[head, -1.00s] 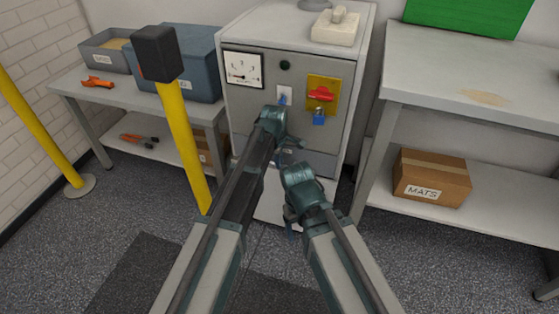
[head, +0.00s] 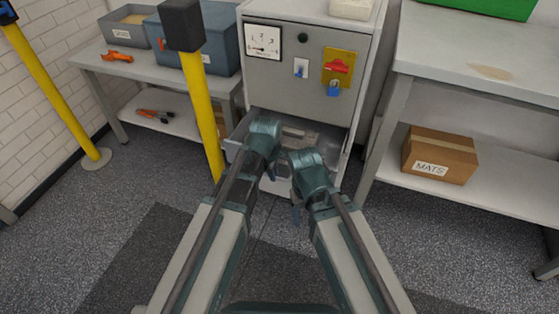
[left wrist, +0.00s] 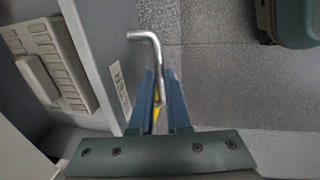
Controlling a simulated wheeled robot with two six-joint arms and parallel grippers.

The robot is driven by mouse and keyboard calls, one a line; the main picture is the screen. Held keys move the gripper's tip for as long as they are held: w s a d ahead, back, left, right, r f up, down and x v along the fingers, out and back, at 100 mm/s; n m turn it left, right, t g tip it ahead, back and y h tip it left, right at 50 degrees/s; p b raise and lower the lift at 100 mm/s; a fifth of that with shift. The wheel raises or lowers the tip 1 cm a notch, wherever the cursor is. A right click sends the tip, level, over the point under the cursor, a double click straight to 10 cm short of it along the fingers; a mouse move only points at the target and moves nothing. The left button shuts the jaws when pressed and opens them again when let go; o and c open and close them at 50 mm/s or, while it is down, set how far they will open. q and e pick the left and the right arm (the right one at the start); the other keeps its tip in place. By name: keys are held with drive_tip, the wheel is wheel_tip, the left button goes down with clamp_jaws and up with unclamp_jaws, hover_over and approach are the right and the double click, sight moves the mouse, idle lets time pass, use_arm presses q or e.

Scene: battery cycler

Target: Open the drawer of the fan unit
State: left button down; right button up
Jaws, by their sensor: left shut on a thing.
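The fan unit (head: 290,85) is a grey cabinet in the head view with its lower drawer (head: 325,139) pulled partway out. In the left wrist view the drawer front (left wrist: 95,45) carries a partly hidden label, and a slotted grey piece (left wrist: 47,68) lies inside. My left gripper (left wrist: 160,92) is shut on the bent metal drawer handle (left wrist: 150,38). In the head view my left wrist covers the handle. My right gripper (head: 297,207) hangs just right of the left one, in front of the drawer; its jaws are too hidden to judge.
A yellow post (head: 205,115) with a dark cap stands close left of my left arm. A bench (head: 105,62) with bins is at left; a table (head: 470,60) with a MATS box (head: 440,155) below is at right. Bare floor lies in front.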

use_arm(q)
drive_tip(key=s, duration=0.1)
drive_tip(key=s+a, duration=0.1)
drive_tip(key=s, duration=0.1)
drive_tip(key=c, duration=0.9)
unclamp_jaws()
drive_tip(key=shift+r, duration=0.1)
drive_tip(key=s+r+p, duration=0.1)
drive_tip(key=r+p, duration=0.8)
drive_tip(key=s+r+p, duration=0.1)
drive_tip(key=r+p, duration=0.3)
drive_tip(key=shift+s+a+r+p, duration=0.2)
drive_tip(key=shift+s+a+p, duration=0.1)
drive_tip(key=shift+s+a, duration=0.1)
drive_tip(key=shift+w, duration=0.1)
